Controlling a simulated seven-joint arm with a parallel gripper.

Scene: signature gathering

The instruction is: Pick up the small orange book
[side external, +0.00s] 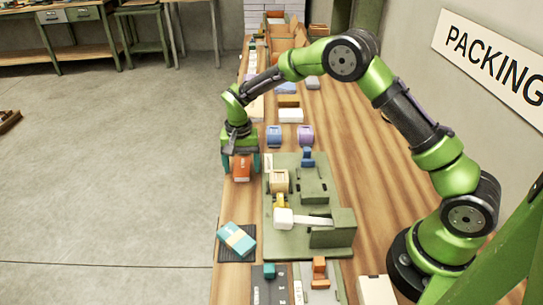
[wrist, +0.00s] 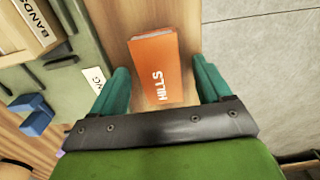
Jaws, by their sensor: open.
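The small orange book (side external: 241,168) lies on the wooden bench near its left edge in the side view. In the wrist view the orange book (wrist: 157,70) shows the word HILLS on its face. My gripper (side external: 241,163) is over the book, pointing down. In the wrist view my gripper (wrist: 160,82) is open, with one teal finger on each side of the book. A gap shows between each finger and the book there. Whether the fingertips touch the bench is hard to tell.
A green fixture board (side external: 285,243) with blocks and a white-headed part stands right of the book. A blue box (side external: 236,238) lies on a dark mat in front. Blue and purple rounded items (side external: 274,134) are behind. The bench edge drops to the floor at left.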

